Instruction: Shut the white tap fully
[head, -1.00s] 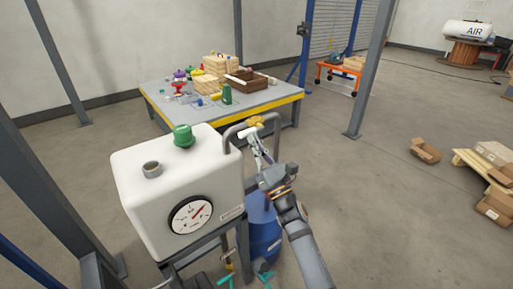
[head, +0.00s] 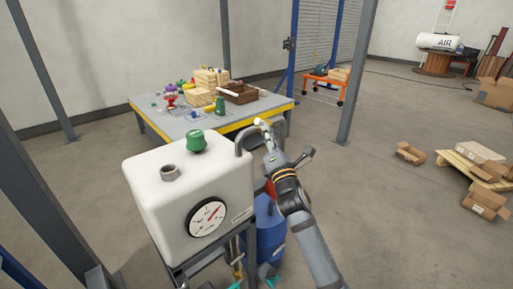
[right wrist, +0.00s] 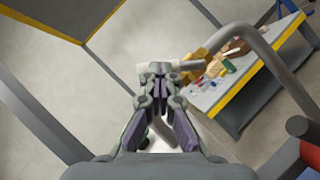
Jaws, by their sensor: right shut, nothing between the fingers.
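The white tap's handle (head: 258,122) shows as a small pale piece by the top of the bent grey pipe, right of the white tank, in the head view. In the right wrist view a pale bar (right wrist: 145,68) shows just beyond my fingertips. My right gripper (head: 266,131) is shut and empty, its tips close to the handle. I cannot tell whether they touch it. The same gripper (right wrist: 160,76) covers part of the handle in the wrist view. The tap's body is mostly hidden, so its exact angle is unclear. My left gripper is not in view.
The white tank (head: 165,205) with a gauge (head: 206,218) and green cap (head: 197,141) stands left of my arm. A blue drum (head: 270,235) is below. A cluttered table (head: 150,122) stands behind. Open floor lies to the right, with boxes (head: 485,200) farther off.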

